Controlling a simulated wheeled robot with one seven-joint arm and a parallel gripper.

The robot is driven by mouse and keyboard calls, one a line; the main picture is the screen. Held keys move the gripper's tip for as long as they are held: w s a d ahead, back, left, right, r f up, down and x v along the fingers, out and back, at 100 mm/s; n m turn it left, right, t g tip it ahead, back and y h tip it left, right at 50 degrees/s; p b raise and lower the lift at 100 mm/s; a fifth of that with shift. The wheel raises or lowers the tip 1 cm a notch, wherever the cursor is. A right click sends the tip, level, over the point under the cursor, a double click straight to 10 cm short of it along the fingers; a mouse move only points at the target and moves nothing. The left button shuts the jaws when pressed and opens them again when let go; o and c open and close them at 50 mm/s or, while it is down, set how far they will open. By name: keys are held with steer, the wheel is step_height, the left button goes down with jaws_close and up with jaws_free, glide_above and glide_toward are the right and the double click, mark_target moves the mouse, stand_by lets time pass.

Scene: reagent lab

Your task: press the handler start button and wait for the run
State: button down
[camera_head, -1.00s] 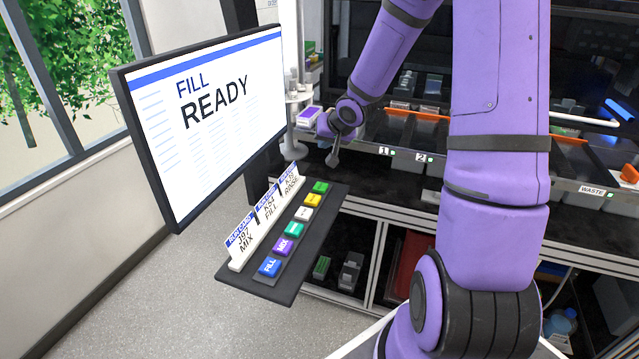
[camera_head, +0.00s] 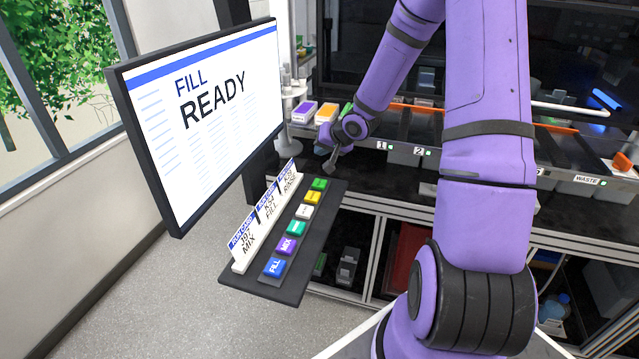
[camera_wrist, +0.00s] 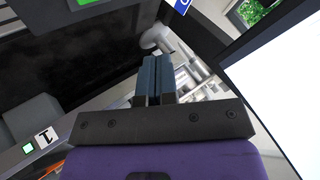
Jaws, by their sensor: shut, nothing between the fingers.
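The monitor (camera_head: 205,120) reads "FILL READY". A dark button panel (camera_head: 300,272) below it carries a row of coloured buttons: a blue FILL button (camera_head: 274,267), a purple MIX button (camera_head: 287,245), a green button (camera_head: 296,228), a white button (camera_head: 304,211), a yellow button (camera_head: 312,197) and a far green button (camera_head: 320,184). No start label is readable on these. My gripper (camera_head: 329,165) is just beyond the far end of the panel, apart from the buttons. In the wrist view its fingers (camera_wrist: 155,72) are shut and empty. A green patch shows at that view's top edge.
Upright run cards (camera_head: 264,215) stand along the panel's left side. Purple- and orange-topped boxes (camera_head: 326,113) sit on the bench behind my gripper. Numbered bays and a WASTE bay (camera_head: 586,180) line the bench to the right. The floor (camera_head: 170,305) at left is clear.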

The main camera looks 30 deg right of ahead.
mark_target(321, 182)
steer(key=shift+f, duration=4.05)
steer(key=shift+f, duration=0.1)
steer(key=shift+f, duration=0.3)
